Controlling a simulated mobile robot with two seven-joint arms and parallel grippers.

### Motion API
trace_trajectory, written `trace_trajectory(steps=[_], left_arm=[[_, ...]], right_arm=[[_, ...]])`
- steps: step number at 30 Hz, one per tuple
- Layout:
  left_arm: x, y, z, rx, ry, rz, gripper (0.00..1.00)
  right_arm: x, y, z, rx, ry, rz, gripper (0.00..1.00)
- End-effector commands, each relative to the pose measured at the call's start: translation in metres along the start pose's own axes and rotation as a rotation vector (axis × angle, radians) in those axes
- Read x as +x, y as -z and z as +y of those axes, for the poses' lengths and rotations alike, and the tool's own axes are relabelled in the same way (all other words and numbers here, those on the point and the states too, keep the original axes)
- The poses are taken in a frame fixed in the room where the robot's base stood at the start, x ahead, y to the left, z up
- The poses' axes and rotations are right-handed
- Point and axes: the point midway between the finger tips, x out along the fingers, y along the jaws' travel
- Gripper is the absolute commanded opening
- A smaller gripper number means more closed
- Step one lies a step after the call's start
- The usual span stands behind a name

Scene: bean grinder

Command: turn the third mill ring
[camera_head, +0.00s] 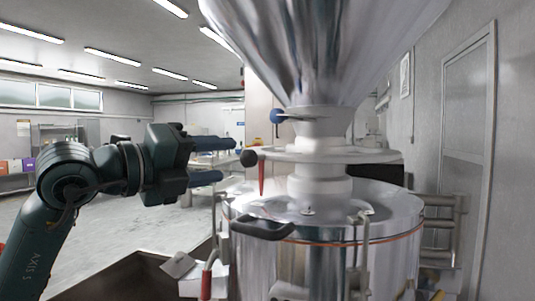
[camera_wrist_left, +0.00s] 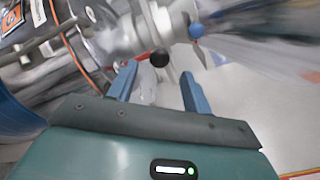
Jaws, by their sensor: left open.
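The metal mill stands at centre right in the head view, with a flat mill ring (camera_head: 330,154) around its neck under a shiny funnel. A black ball knob (camera_head: 249,158) and a red lever (camera_head: 262,175) sit at the ring's left edge. A blue knob (camera_head: 277,116) is on a lever higher up. I cannot tell which ring counts as the third. My left gripper (camera_head: 228,160) is open, its blue fingers pointing right, just left of the black knob. In the left wrist view the black knob (camera_wrist_left: 160,57) shows just beyond and between the open fingertips (camera_wrist_left: 158,82). My right gripper is not in view.
The mill's wide drum (camera_head: 390,240) has a black handle (camera_head: 262,228) and upright clamps around its rim. A red-handled lever (camera_head: 206,282) stands at the lower left of it. Open floor (camera_head: 140,225) lies behind my left arm.

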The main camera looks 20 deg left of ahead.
Motion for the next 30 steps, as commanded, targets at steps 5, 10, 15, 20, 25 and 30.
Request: trace_trajectory(steps=[5,10,15,20,25,30], left_arm=[[0.04,-0.002,-0.004,-0.005,0.001,0.005,0.5],[0.073,-0.001,-0.003,-0.004,0.0,0.004,0.5],[0.095,-0.001,-0.002,-0.002,0.002,0.003,0.5],[0.104,0.0,-0.001,-0.001,0.001,0.003,0.5],[0.105,0.001,0.0,0.0,0.001,0.002,0.5],[0.105,0.001,0.0,0.0,0.001,0.002,0.44]], right_arm=[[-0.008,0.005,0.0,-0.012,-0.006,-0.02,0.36],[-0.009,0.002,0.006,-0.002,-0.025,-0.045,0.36],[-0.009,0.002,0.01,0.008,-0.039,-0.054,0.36],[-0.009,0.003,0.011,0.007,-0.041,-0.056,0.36],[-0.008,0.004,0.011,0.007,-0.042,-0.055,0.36],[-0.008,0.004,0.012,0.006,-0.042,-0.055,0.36]])
